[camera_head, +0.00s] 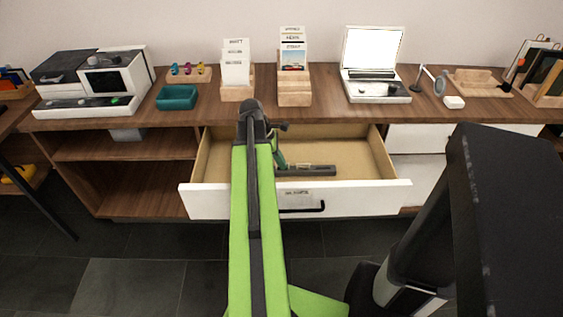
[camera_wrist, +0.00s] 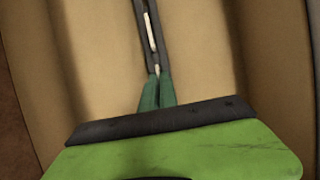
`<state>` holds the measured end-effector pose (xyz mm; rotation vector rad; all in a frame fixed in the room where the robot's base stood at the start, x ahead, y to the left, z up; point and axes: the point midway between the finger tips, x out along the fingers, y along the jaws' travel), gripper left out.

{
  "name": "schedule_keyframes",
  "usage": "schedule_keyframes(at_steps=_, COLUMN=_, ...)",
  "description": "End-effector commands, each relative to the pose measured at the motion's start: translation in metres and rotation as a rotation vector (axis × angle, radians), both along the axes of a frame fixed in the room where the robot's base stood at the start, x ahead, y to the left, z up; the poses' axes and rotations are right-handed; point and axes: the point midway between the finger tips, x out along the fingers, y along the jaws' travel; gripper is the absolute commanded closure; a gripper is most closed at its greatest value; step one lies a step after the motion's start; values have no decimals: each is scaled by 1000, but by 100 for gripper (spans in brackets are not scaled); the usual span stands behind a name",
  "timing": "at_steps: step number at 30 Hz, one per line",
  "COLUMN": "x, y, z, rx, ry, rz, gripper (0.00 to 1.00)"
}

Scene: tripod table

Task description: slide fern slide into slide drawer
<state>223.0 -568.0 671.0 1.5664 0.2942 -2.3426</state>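The drawer (camera_head: 215,155) is pulled open below the counter, with a white front, a dark handle and a small label that I cannot read for sure. A long dark slotted holder (camera_head: 315,171) lies on its floor; in the wrist view the holder (camera_wrist: 139,10) has a pale strip along its slot. My gripper (camera_head: 281,161) points down into the drawer at the holder's left end. In the wrist view its green fingers (camera_wrist: 157,80) are close together, with a thin pale piece (camera_wrist: 157,69) between the tips, apparently the fern slide. The fingers hide most of it.
On the counter (camera_head: 330,108) stand a white machine (camera_head: 105,82), a teal tray (camera_head: 177,97), two card holders (camera_head: 237,92) (camera_head: 295,98), a laptop (camera_head: 375,88) and a small lamp (camera_head: 439,86). The drawer walls rise close around my gripper. The drawer's right side is empty.

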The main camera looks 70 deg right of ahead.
Motion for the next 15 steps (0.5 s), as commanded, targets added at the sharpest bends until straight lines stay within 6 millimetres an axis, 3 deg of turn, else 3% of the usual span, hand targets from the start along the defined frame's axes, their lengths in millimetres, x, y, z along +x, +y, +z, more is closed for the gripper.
schedule_keyframes(at_steps=7, x=0, y=0, z=0, rx=0, ry=0, rz=0, gripper=100)
schedule_keyframes(at_steps=13, x=0, y=0, z=-1, rx=0, ry=0, rz=0, gripper=73)
schedule_keyframes(at_steps=15, x=0, y=0, z=-1, rx=0, ry=0, rz=0, gripper=71)
